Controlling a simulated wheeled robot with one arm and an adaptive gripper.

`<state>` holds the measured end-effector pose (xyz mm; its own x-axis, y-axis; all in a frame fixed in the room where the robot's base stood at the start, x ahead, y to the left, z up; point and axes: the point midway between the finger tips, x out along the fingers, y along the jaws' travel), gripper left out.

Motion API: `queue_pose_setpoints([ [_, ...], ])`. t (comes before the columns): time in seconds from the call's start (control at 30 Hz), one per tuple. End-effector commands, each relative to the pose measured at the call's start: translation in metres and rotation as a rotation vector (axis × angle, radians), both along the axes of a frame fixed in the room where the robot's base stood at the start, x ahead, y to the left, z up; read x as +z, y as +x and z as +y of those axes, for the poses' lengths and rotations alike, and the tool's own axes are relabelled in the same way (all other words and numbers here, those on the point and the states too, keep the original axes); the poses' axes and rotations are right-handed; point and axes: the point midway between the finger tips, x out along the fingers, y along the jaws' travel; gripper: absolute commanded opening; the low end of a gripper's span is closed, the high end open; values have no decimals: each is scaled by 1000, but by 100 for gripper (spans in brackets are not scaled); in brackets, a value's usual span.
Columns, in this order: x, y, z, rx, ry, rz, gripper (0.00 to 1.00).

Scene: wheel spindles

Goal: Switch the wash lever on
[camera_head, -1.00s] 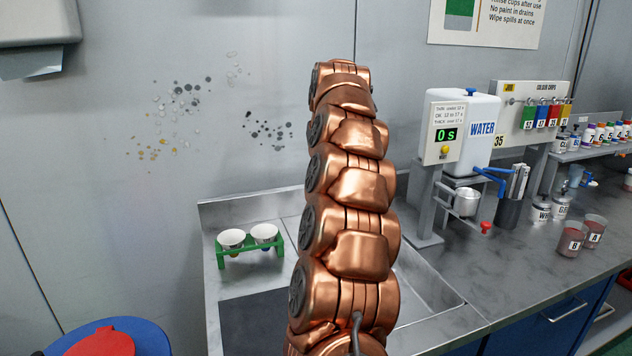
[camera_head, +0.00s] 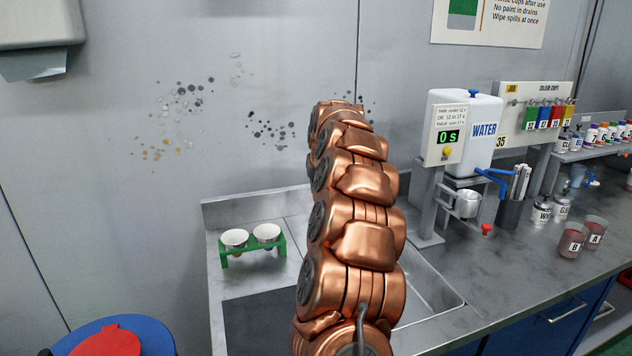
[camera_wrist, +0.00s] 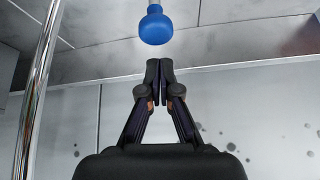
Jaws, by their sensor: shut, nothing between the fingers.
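In the wrist view a blue rounded knob (camera_wrist: 155,26) on a pale stem stands just ahead of my fingertips, with a small gap between. It looks like the end of a lever, probably the wash lever. My gripper (camera_wrist: 160,68) is shut and empty, pointing toward the knob. In the head view my copper arm rises over the sink (camera_head: 425,285) and hides the gripper and this knob. Whether the lever is on or off cannot be told.
A shiny vertical pipe (camera_wrist: 36,90) stands left of my gripper in the wrist view. A green rack (camera_head: 253,251) with two white cups sits on the sink's left side. Right of the arm stand a water tank (camera_head: 478,130) with a blue handle, a timer and cups.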

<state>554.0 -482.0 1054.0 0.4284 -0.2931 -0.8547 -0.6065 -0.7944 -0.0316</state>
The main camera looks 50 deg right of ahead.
Motion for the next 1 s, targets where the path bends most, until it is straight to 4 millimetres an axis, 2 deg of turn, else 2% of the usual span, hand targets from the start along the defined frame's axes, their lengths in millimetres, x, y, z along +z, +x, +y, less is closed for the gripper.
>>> queue_pose_setpoints([
  [0.3,-2,-14,11,0,1,-1,0],
  [1.0,-5,-19,12,-3,-4,-7,0],
])
